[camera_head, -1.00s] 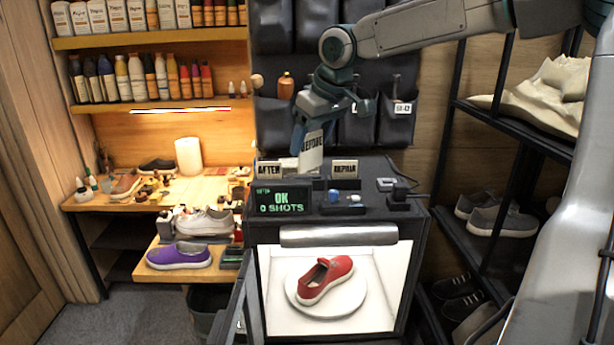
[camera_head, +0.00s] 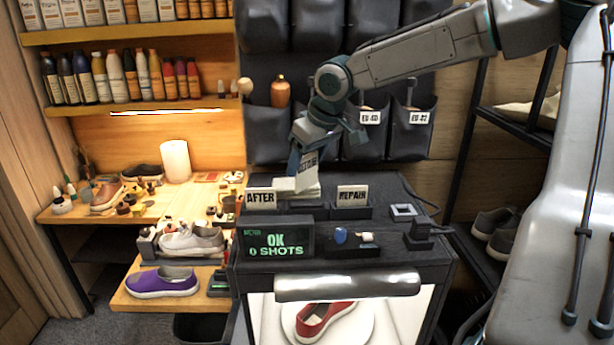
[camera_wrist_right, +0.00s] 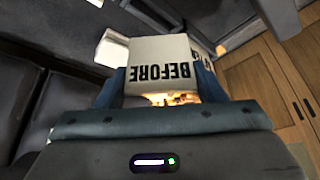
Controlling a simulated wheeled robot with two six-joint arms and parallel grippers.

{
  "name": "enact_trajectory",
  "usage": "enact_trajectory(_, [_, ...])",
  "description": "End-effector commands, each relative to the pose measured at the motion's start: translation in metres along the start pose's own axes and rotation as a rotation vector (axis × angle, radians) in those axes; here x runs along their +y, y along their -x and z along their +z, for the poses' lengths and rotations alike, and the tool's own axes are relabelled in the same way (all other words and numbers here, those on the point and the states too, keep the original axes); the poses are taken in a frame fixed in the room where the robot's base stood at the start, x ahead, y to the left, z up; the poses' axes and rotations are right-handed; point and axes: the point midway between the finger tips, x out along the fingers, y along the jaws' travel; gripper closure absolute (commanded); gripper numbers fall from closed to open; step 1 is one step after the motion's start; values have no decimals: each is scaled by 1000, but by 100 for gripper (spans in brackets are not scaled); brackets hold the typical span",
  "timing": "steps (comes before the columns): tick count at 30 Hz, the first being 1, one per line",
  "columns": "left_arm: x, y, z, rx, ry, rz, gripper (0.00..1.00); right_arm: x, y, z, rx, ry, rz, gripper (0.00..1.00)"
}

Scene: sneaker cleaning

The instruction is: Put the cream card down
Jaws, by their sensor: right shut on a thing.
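My right gripper (camera_head: 303,160) is shut on the cream card (camera_head: 307,174), which hangs tilted above the top of the dark photo box (camera_head: 400,188). In the right wrist view the cream card (camera_wrist_right: 160,58) fills the space between the fingers and reads BEFORE, upside down. The card's lower edge is close to a pale stack (camera_head: 287,186) behind the AFTER card (camera_head: 260,199); I cannot tell whether they touch. My left gripper is out of view.
A REPAIR card (camera_head: 352,196) stands in a dark holder to the right. A red sneaker (camera_head: 322,322) sits inside the lit box.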

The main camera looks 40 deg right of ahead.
Motion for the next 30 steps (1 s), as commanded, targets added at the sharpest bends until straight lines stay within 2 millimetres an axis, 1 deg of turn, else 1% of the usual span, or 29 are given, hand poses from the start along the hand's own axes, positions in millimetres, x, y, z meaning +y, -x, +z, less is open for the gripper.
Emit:
enact_trajectory(3, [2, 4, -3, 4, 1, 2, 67, 0, -13, 6, -3, -1, -3, 57])
enact_trajectory(5, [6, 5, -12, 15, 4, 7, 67, 0, -21, 9, -3, 0, -3, 57])
enact_trajectory(7, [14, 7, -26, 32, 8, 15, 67, 0, -30, 13, -4, 0, -2, 57])
enact_trajectory(9, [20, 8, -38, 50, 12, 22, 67, 0, -34, 15, 0, 0, -1, 57])
enact_trajectory(12, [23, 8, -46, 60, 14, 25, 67, 0, -36, 15, 1, -1, -1, 57])
enact_trajectory(16, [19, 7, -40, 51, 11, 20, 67, 0, -36, 15, 1, -1, 0, 57])
enact_trajectory(22, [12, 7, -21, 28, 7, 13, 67, 0, -41, 17, -1, -1, -1, 57])
enact_trajectory(26, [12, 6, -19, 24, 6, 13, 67, 0, -44, 19, -1, 0, 0, 57])
enact_trajectory(27, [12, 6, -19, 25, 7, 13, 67, 0, -45, 19, 0, 1, 0, 35])
enact_trajectory(29, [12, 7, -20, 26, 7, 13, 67, 0, -44, 19, 0, 0, 0, 23])
enact_trajectory(30, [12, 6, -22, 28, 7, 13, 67, 0, -44, 19, 0, 0, 0, 16])
